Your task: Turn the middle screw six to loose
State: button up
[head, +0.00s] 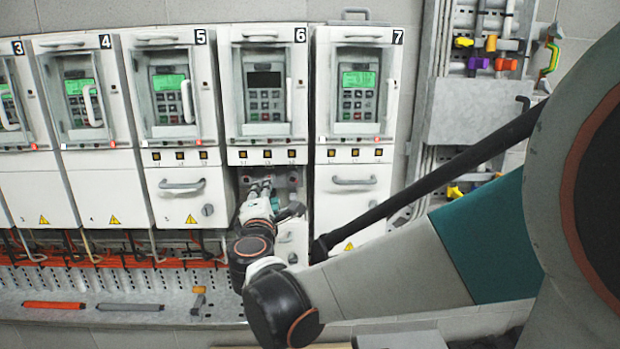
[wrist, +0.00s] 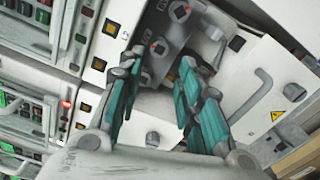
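Drive cabinet 6 (head: 265,80) has a dark display, and its lower compartment is uncovered. In the wrist view, grey terminal blocks with square-socket screws show inside it. One screw (wrist: 181,11) is at the top, and another, apparently the middle screw (wrist: 158,47), is below and left of it. Anything further down that row is partly hidden by a finger. My gripper (wrist: 160,68) has its teal fingers spread with a gap between them, just in front of the blocks. No hold on a screw shows. In the head view my gripper (head: 262,188) reaches into the compartment.
The cover panel (wrist: 262,92) with a handle stands beside my fingers in the wrist view. Cabinet 5 (head: 175,90) and cabinet 7 (head: 357,85) flank it, with green displays. An orange bar (head: 53,305) and a grey bar (head: 130,307) lie on the ledge below.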

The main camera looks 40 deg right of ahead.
jog(key=shift+v, duration=1.4)
jog(key=shift+d, duration=0.1)
jog(key=w+d+n+p, duration=0.4)
jog(key=w+d+n, duration=0.2)
jog(key=w, duration=0.3)
jog(key=shift+w+d+p, duration=0.25)
jog(key=shift+p, duration=0.05)
grip_shut()
